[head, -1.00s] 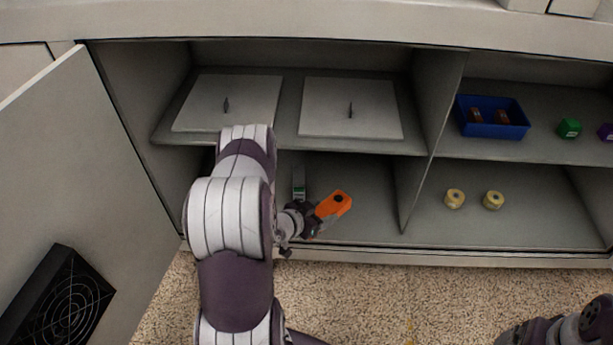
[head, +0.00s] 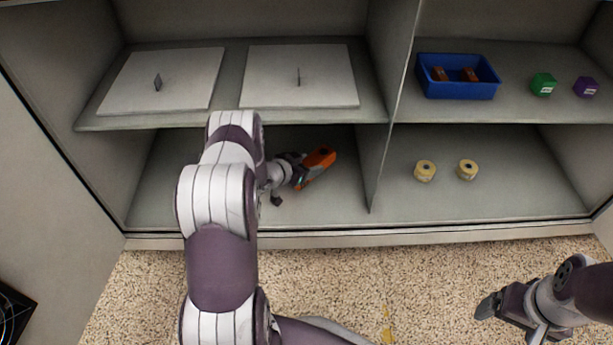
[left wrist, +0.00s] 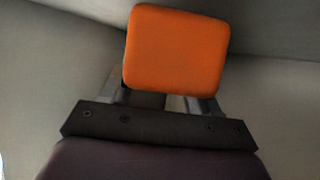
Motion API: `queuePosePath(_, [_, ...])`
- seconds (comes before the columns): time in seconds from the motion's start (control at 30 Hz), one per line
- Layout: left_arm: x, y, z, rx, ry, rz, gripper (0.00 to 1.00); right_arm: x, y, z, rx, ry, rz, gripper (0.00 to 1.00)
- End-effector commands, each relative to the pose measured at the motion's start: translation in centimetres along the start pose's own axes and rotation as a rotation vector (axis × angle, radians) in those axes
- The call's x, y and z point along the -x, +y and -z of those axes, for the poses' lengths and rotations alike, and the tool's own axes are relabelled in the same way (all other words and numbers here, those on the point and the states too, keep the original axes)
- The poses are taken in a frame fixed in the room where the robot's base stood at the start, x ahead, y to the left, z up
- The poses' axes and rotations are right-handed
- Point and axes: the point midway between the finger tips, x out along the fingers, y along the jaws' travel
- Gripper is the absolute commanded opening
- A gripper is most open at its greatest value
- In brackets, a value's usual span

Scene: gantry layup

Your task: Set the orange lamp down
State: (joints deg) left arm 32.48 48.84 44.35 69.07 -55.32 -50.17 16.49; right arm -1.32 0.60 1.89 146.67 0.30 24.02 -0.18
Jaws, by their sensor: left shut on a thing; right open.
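The orange lamp (head: 319,163) is in the lower left compartment of the cabinet, near the divider on its right. My left gripper (head: 298,174) is shut on the lamp and holds it tilted. I cannot tell whether the lamp touches the compartment floor (head: 330,200). In the left wrist view the lamp's orange face (left wrist: 177,48) fills the space between the fingers and hides most of them. My right gripper (head: 488,306) is open and empty over the speckled floor in front of the cabinet.
An upright divider (head: 378,160) stands right of the lamp. The shelf above holds two pale panels (head: 165,80). On the right are a blue bin (head: 458,91), a green cube (head: 543,84), a purple cube (head: 586,87) and two yellow rolls (head: 425,171), (head: 467,170).

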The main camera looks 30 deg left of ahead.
Motion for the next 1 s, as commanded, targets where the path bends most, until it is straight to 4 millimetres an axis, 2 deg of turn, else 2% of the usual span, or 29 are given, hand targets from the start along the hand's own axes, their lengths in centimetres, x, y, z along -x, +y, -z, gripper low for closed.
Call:
queuePosePath(0.03, [-0.9, 0.0, -1.8, 0.001, 0.000, 0.000, 0.23, -1.8, 0.0, -0.2, 0.000, 0.000, 0.000, 0.87])
queuePosePath(0.1, [-1.4, 0.0, -2.7, 0.000, 0.000, 0.000, 0.23, -2.6, 0.0, -0.3, 0.000, -0.001, 0.000, 0.87])
queuePosePath(0.23, [-1.2, 0.0, -2.3, 0.000, 0.001, 0.000, 0.24, -2.1, 0.0, -0.3, 0.000, -0.001, 0.000, 0.87])
queuePosePath(0.47, [-1.4, 0.0, -2.7, 0.000, 0.000, 0.000, 0.23, -2.4, 0.0, -0.3, 0.000, 0.000, 0.000, 0.87])
queuePosePath(0.5, [-1.3, 0.1, -2.6, 0.000, -0.001, 0.000, 0.74, -2.3, 0.0, -0.3, 0.000, -0.001, 0.000, 0.87])
queuePosePath(0.53, [-1.3, 0.1, -2.6, 0.000, -0.001, 0.000, 0.84, -2.3, 0.0, -0.3, 0.000, -0.001, 0.000, 0.87])
queuePosePath(0.57, [-1.3, 0.1, -2.6, 0.001, -0.001, 0.000, 0.87, -2.3, 0.0, -0.3, 0.000, -0.001, 0.000, 0.87])
queuePosePath(0.87, [-1.1, 0.0, -2.2, 0.000, 0.000, 0.000, 0.87, -2.0, 0.0, -0.3, 0.000, -0.001, 0.000, 0.87])
queuePosePath(1.0, [1.6, 0.0, -1.7, 0.004, -0.003, 0.002, 0.87, 0.1, 0.0, 0.0, 0.000, -0.001, 0.000, 0.87])
